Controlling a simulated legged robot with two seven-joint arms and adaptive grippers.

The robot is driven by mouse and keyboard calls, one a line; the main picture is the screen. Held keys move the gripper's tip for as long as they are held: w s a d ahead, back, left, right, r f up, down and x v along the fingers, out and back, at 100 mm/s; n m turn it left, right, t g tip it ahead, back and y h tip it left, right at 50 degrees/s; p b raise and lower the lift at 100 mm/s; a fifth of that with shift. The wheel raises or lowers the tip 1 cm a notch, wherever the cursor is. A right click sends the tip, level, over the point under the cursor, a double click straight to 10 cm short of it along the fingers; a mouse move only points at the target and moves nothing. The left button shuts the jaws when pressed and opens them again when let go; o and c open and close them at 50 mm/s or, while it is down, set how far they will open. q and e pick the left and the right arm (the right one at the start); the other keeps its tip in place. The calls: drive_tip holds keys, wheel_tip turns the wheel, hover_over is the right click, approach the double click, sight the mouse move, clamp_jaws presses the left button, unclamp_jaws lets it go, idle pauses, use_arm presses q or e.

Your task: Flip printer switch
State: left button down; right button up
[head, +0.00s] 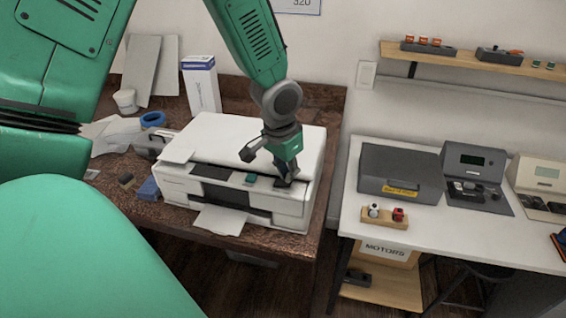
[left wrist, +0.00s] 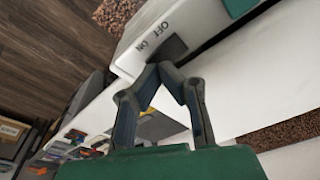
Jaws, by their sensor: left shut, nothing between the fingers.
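The white printer (head: 225,130) stands on the brown table, with paper at its front. In the left wrist view its white casing (left wrist: 250,85) carries the printed labels OFF and ON. A dark switch (left wrist: 174,48) sits beside these labels. My left gripper (head: 286,178) is over the printer's front right corner. In the left wrist view the fingertips of my left gripper (left wrist: 165,68) are together and empty, right by the switch. I cannot tell whether they touch it. The fingers hide part of the switch, and its position is unclear. My right gripper is not in view.
A blue tape roll (head: 153,119), a white cup (head: 125,100) and a white-blue box (head: 202,86) stand around the printer's left and back. A white table (head: 450,230) to the right holds a grey case (head: 400,170) and devices. A gap separates the tables.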

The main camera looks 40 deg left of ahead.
use_arm(q)
drive_tip(key=shift+f+b, duration=0.3)
drive_tip(key=shift+f, duration=0.25)
wheel_tip(320, 180, up, 5)
drive_tip(key=p, duration=0.5)
drive_tip(key=shift+r+p, duration=0.5)
drive_tip(key=shift+r, duration=0.55)
drive_tip(key=s+d+f+g+h, duration=0.1)
drive_tip(key=s+d+f, duration=0.2)
drive_tip(key=s+f, duration=0.3)
drive_tip(key=s+d+f, duration=0.3)
drive_tip(key=s+f, duration=0.1)
drive_tip(key=f, duration=0.4)
drive_tip(key=s+d+f+y+b, duration=0.1)
drive_tip(key=s+f, duration=0.3)
drive_tip(key=s, duration=0.4)
drive_tip(key=s+d+f, duration=0.1)
drive_tip(key=s+f, duration=0.3)
drive_tip(key=s, duration=0.3)
wheel_tip(320, 180, down, 18)
drive_tip(key=w+d+b, duration=0.1)
drive_tip(key=w+b, duration=0.1)
drive_tip(key=b, duration=1.6)
drive_tip(key=shift+d, duration=0.2)
